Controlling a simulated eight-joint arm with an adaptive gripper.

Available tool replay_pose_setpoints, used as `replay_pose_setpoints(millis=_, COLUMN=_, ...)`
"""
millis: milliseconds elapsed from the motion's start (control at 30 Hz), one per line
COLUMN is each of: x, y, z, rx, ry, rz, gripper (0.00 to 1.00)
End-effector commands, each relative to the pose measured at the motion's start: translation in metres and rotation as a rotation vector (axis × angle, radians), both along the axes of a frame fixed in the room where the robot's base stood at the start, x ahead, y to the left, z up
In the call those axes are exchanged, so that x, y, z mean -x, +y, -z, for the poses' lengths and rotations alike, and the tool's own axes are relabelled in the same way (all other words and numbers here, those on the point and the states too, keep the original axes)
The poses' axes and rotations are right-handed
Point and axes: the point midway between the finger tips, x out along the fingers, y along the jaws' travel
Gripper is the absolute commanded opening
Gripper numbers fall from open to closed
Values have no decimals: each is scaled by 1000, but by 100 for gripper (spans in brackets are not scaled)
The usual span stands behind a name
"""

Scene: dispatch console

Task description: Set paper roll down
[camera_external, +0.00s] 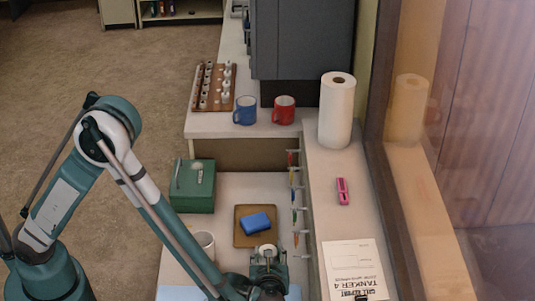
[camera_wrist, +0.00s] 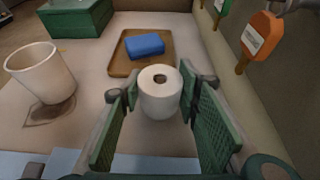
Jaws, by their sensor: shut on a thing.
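A small white paper roll (camera_wrist: 160,98) with a hollow core stands upright between the green finger pads of my gripper (camera_wrist: 160,112) in the wrist view. My gripper is shut on it. In the external view the roll's top (camera_external: 265,250) shows at my gripper (camera_external: 267,268), over the lower desk (camera_external: 235,187). The roll is in front of the brown tray (camera_wrist: 117,67). I cannot tell whether its underside touches the desk. The fingers partly hide its sides.
A white cup (camera_wrist: 42,72) stands left of my gripper. A blue block (camera_wrist: 145,45) lies on the tray, with a green box (camera_wrist: 75,18) behind. An orange tag (camera_wrist: 262,40) hangs at the right wall. A large paper towel roll (camera_external: 337,110) stands on the raised ledge.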

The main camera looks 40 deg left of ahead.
Motion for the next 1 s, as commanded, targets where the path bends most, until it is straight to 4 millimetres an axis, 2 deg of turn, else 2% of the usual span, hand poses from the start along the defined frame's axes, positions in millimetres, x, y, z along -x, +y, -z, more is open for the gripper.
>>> replay_pose_setpoints(millis=100, x=0, y=0, z=16, rx=0, ry=0, rz=0, gripper=20)
replay_pose_setpoints(millis=267, x=0, y=0, z=29, rx=0, ry=0, rz=0, gripper=20)
replay_pose_setpoints(millis=767, x=0, y=0, z=34, rx=0, ry=0, rz=0, gripper=20)
replay_pose_setpoints(millis=800, x=0, y=0, z=33, rx=0, ry=0, rz=0, gripper=38)
replay_pose_setpoints(millis=867, x=0, y=0, z=33, rx=0, ry=0, rz=0, gripper=46)
replay_pose_setpoints(millis=1000, x=0, y=0, z=33, rx=0, ry=0, rz=0, gripper=47)
